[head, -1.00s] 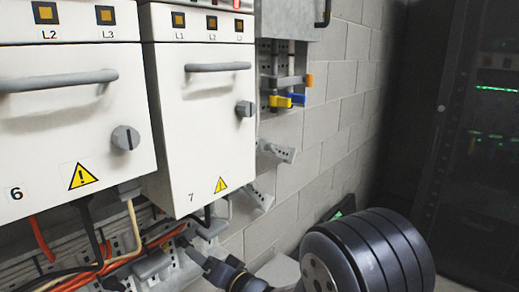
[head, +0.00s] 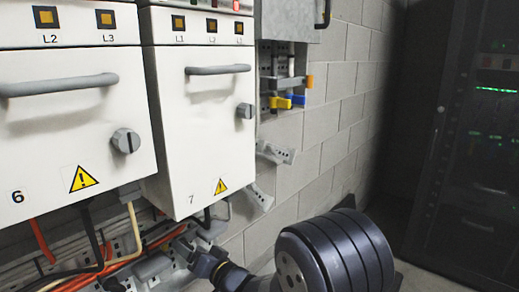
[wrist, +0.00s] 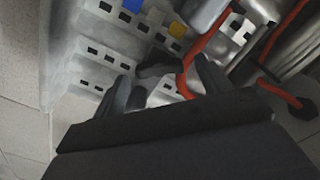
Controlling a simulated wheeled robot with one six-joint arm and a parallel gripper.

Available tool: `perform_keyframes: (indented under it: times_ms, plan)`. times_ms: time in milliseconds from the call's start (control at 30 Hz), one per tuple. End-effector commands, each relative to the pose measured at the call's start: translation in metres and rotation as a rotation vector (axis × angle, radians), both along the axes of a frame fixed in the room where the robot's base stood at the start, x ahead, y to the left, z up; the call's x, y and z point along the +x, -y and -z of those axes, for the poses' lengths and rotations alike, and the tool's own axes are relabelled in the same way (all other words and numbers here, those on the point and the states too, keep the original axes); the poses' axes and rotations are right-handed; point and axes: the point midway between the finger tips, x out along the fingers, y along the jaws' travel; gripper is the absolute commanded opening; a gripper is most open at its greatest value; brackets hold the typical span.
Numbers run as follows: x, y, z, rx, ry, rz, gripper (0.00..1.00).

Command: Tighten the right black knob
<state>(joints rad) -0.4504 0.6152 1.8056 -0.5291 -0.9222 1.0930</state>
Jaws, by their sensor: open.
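Two dark grey rotary knobs show in the head view: the right knob (head: 245,110) on drawer 7 and the left knob (head: 126,140) on drawer 6. Both are clear of my gripper. My gripper (head: 188,245) is low, below drawer 7, near the cables, its tips partly lost among the fittings. In the wrist view my gripper (wrist: 163,72) is open, its fingers spread, with a small dark piece (wrist: 158,68) showing between or beyond them. I cannot tell whether this piece is a knob or a cable end, or whether it is touched.
Drawer 7 (head: 200,140) overhangs my gripper, and its handle (head: 217,69) projects forward. Orange cables (head: 80,278) run low at the left; one red cable (wrist: 190,65) passes close to the fingers. A dark cabinet (head: 465,160) stands right. Floor beside it looks clear.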

Motion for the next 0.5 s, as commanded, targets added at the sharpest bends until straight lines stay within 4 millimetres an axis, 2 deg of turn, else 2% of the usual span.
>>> perform_keyframes:
  times_ms: [500]
  plan:
    - [-0.0006,0.0001,-0.0009,-0.273,0.321,0.001,0.73]
